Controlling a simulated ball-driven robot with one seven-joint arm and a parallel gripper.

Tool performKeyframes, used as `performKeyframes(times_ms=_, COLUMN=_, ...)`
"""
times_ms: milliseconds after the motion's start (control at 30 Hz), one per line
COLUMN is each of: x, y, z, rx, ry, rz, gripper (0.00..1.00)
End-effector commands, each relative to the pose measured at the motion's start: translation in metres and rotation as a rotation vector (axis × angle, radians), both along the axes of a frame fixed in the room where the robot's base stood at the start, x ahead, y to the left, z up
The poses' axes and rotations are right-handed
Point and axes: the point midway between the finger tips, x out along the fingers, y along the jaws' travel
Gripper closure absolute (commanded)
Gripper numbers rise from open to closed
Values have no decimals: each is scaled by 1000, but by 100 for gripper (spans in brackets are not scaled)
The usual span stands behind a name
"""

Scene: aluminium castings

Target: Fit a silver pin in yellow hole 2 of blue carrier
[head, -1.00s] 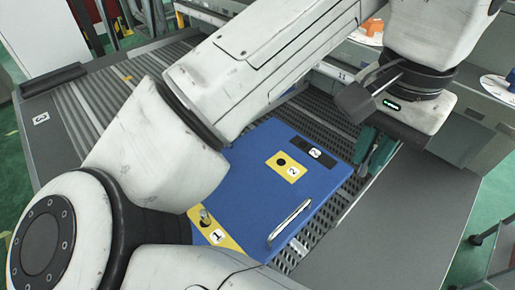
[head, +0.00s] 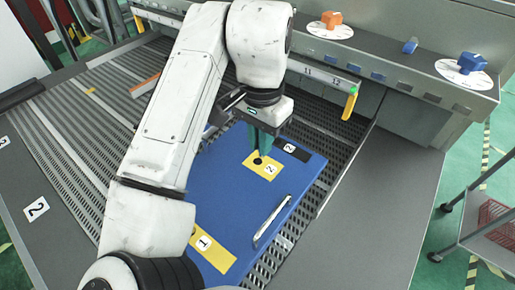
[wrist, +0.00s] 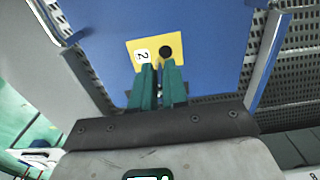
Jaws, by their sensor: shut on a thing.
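The blue carrier (head: 228,185) is a flat plate on the slatted bench. Its yellow patch 2 (head: 270,172) has a dark round hole (head: 258,161), which shows uncovered in the wrist view (wrist: 165,52). My gripper (head: 262,150) points down with green fingers just behind hole 2 in the head view. In the wrist view my gripper (wrist: 160,66) has its fingertips at the near edge of the yellow patch. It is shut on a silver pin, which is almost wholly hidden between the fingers. Yellow patch 1 (head: 215,252) is partly covered by my arm.
A silver handle (head: 271,220) stands up from the carrier's right side. A black label 2 (head: 293,150) lies beside yellow patch 2. A panel with an orange knob (head: 331,19) and a blue knob (head: 472,63) runs along the back. A yellow-green handle (head: 350,102) hangs below it.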

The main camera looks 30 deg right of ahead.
Motion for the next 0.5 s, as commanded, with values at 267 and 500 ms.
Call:
performKeyframes(times_ms=267, x=7, y=4, z=-24, rx=2, ry=4, rz=0, gripper=100)
performKeyframes(times_ms=500, x=8, y=3, z=-41, rx=0, ry=0, rz=0, gripper=100)
